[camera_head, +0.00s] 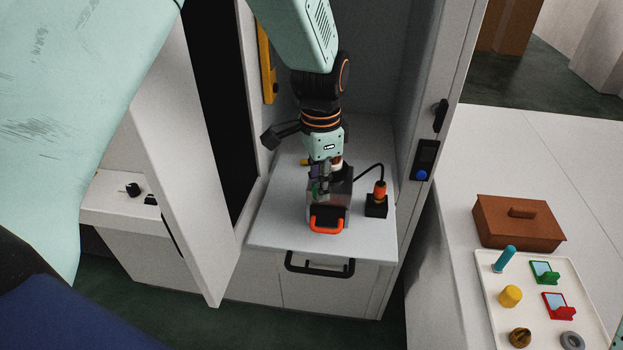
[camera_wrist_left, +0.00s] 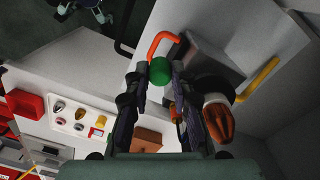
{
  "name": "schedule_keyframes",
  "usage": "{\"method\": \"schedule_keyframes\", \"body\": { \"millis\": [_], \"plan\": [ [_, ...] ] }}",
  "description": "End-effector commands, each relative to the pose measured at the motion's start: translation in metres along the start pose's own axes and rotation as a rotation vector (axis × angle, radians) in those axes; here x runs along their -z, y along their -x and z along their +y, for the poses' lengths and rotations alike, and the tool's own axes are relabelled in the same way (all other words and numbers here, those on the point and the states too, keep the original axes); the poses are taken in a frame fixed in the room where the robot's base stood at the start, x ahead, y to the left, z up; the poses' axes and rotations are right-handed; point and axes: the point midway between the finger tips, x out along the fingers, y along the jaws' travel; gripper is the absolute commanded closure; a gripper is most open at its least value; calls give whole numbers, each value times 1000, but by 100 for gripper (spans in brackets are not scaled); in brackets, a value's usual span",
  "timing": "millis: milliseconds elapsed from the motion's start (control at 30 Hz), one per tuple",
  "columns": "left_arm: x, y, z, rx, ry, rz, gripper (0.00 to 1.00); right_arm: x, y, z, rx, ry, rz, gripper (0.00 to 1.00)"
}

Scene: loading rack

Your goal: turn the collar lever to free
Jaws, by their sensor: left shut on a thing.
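A dark grey unit with an orange front handle (camera_head: 326,226) sits on the pull-out shelf (camera_head: 280,228) inside the open cabinet. My left gripper (camera_head: 321,186) reaches down from above and is shut on a green ball knob (camera_wrist_left: 160,70), which I take as the collar lever's end. The knob shows between the fingertips in the left wrist view, close to the orange handle (camera_wrist_left: 163,40). The lever's arm and its collar are mostly hidden by the fingers, so its angle is unclear. My right gripper is not in view.
An orange plug (camera_head: 380,189) with a black cable stands in a black socket right of the unit. A yellow bar (camera_wrist_left: 258,80) lies beside the unit. The open cabinet door (camera_head: 188,170) is on the left. A brown box (camera_head: 518,224) and a tray of small parts (camera_head: 497,300) are at right.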

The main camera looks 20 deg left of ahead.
Motion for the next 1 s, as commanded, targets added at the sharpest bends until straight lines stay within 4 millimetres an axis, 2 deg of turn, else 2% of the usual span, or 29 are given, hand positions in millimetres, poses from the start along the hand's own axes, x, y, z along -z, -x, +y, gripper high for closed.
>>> {"method": "schedule_keyframes", "body": {
  "millis": [300,733,767,1000],
  "plan": [
    [8,2,3,4,78,5,100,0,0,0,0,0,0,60],
    [8,2,3,4,85,6,100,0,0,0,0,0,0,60],
    [8,2,3,4,85,6,76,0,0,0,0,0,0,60],
    [7,1,4,2,85,4,55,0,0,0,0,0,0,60]
  ]
}}
